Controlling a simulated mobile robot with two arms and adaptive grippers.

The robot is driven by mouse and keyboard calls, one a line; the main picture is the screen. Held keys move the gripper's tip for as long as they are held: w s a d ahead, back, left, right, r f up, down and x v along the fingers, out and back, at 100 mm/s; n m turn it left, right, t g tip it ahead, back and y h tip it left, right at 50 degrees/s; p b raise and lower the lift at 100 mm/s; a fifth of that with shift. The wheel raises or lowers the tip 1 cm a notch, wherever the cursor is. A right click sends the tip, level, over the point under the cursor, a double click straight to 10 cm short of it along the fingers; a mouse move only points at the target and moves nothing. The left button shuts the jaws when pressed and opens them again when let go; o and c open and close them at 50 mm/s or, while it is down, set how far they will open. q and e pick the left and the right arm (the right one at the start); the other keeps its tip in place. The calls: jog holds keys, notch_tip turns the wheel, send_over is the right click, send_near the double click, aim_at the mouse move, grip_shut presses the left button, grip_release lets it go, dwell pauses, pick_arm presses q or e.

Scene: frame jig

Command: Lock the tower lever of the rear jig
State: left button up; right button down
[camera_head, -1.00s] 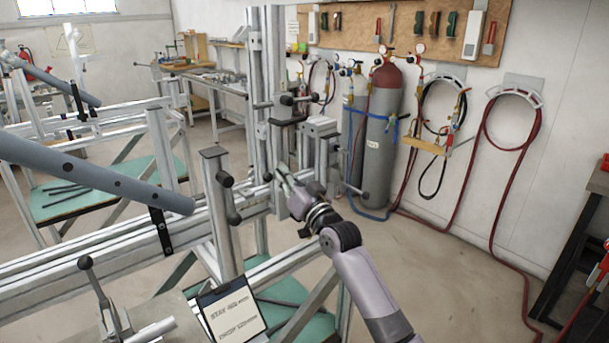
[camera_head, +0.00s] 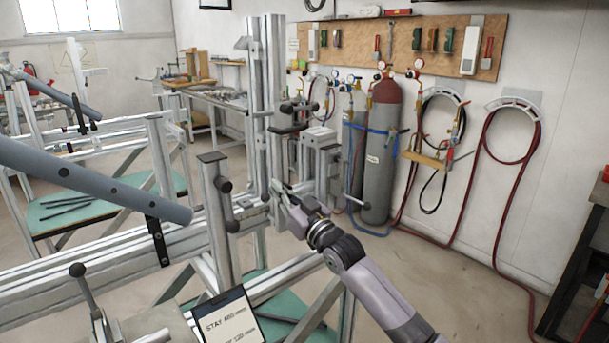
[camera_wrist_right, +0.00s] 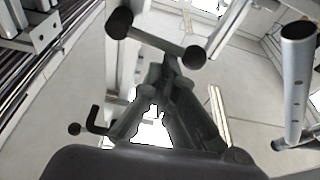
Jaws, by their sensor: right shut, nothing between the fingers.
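The rear jig's tower (camera_head: 276,75) is an upright aluminium profile in the middle of the head view. A black handle (camera_head: 290,128) and several dark knobs sit on its clamp blocks. My right gripper (camera_head: 283,198) is shut and empty at the tower's foot, low on its near side. In the right wrist view its closed fingers (camera_wrist_right: 168,80) point at a bar with two black knobs (camera_wrist_right: 155,42), close to the tips; I cannot tell whether they touch. Which lever this bar is, I cannot tell. My left gripper is out of view.
A grey tube (camera_head: 90,178) lies along the jig at left. A short post with a knobbed handle (camera_head: 217,200) stands left of my right gripper. A sign card (camera_head: 228,318) and a lever (camera_head: 85,290) are in front.

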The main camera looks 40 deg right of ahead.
notch_tip(320, 180, up, 4)
jog(key=p, duration=0.4)
jog(key=s+d+m+g+p, duration=0.2)
jog(key=s+p, duration=0.4)
jog(key=s, duration=0.6)
jog(key=w+a+f+p, duration=0.1)
jog(key=w+f+p, duration=0.2)
jog(key=w, duration=0.8)
jog(key=shift+w+a+f+p, duration=0.2)
jog(key=shift+w+p, duration=0.1)
jog(key=shift+p, duration=0.1)
